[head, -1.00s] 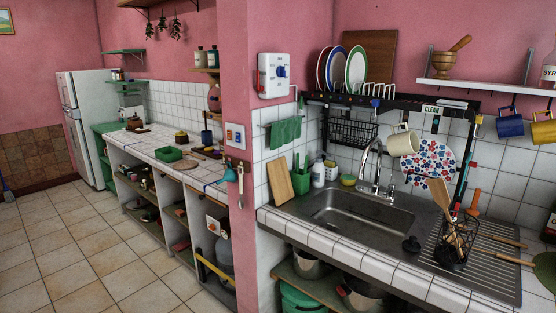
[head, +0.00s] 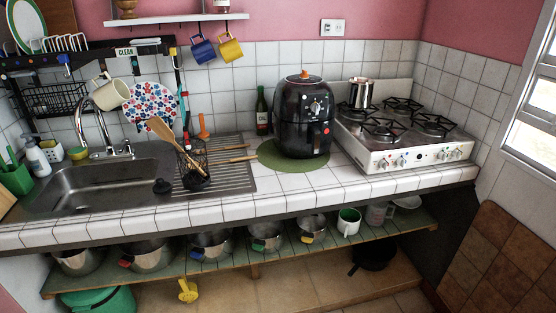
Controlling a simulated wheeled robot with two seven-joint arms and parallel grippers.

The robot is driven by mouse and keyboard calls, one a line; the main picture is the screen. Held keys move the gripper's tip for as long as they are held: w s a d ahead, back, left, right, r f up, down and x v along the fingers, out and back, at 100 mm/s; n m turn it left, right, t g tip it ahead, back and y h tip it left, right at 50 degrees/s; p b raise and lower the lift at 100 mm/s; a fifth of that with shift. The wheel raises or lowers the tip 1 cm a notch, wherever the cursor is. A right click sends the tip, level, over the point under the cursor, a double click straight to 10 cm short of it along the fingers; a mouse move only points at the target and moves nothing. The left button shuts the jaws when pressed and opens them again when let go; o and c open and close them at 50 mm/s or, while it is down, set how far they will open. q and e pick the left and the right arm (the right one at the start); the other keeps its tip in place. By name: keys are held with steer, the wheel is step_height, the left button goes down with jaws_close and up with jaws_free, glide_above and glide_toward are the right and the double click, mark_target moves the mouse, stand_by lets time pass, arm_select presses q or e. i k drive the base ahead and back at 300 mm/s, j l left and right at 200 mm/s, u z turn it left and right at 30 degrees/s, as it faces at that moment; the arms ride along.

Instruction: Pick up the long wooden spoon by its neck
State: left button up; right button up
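A long wooden spoon (head: 162,131) stands tilted in a black wire utensil holder (head: 192,160) on the sink's ridged drainboard, with its broad head up and leaning left. Its lower part is hidden in the holder among other utensils. Two more wooden handles (head: 241,147) stick out over the right side of the drainboard; I cannot tell what they belong to. Neither of my grippers is in view.
The sink basin (head: 85,185) and tap (head: 98,118) lie left of the holder. A patterned plate (head: 152,104) and hanging mugs (head: 203,49) are behind and above. A black air fryer (head: 303,118) and gas stove (head: 405,135) stand right. Pots fill the lower shelf (head: 345,243).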

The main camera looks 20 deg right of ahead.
mark_target(239, 159)
steer(key=z, duration=0.25)
steer(key=i+l, duration=0.25)
steer(key=l, duration=0.15)
steer(key=i+l, duration=0.25)
steer(key=i+l+u, duration=0.1)
steer(key=i+l, duration=0.15)
steer(key=l, duration=0.25)
